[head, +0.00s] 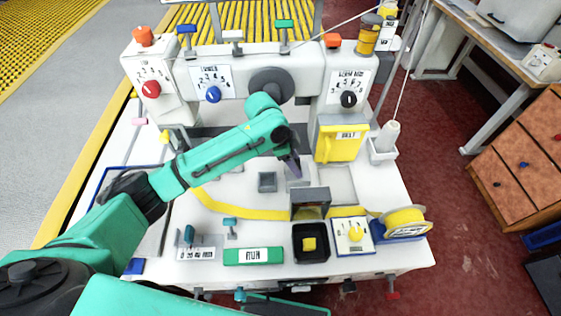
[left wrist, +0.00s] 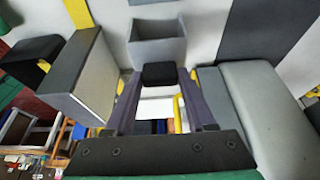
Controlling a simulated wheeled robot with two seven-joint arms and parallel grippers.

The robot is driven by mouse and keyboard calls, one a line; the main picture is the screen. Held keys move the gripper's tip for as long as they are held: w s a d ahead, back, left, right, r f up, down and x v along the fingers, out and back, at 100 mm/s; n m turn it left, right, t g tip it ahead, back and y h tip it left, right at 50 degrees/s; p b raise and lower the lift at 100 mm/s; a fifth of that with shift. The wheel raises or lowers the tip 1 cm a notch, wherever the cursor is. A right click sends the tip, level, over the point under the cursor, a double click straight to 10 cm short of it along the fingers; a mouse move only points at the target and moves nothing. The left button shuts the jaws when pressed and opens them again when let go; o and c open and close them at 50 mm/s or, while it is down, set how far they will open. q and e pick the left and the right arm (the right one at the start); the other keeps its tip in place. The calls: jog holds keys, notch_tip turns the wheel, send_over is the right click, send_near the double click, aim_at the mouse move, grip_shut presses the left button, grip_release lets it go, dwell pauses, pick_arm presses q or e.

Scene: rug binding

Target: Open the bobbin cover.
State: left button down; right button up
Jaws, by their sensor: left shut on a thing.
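My left gripper (head: 294,168) reaches in from the left under the sewing head, with its fingers pointing down at the white bed. In the left wrist view its two purple-grey fingers (left wrist: 160,85) are shut on a small black knob (left wrist: 158,74). The knob appears to belong to the bobbin cover, but my gripper hides most of that spot in the head view. I cannot tell whether the cover is raised or flat. A grey plate (head: 338,186) lies on the bed just right of the gripper. My right gripper is in neither view.
A small grey open box (head: 267,182) is close to the gripper and also shows in the left wrist view (left wrist: 157,42). A dark upright box (head: 310,197) stands in front. The yellow BELT cover (head: 338,143) is at the right. The front bed edge holds several controls.

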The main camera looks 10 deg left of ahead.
pick_arm(q)
jog(key=shift+a+r, duration=0.1)
jog(key=shift+c, duration=1.2)
grip_release()
jog(key=b+v, duration=0.1)
jog(key=v, duration=1.3)
jog(key=shift+a+r+b, duration=0.2)
jog(key=shift+b, duration=0.1)
jog(key=shift+s, duration=0.1)
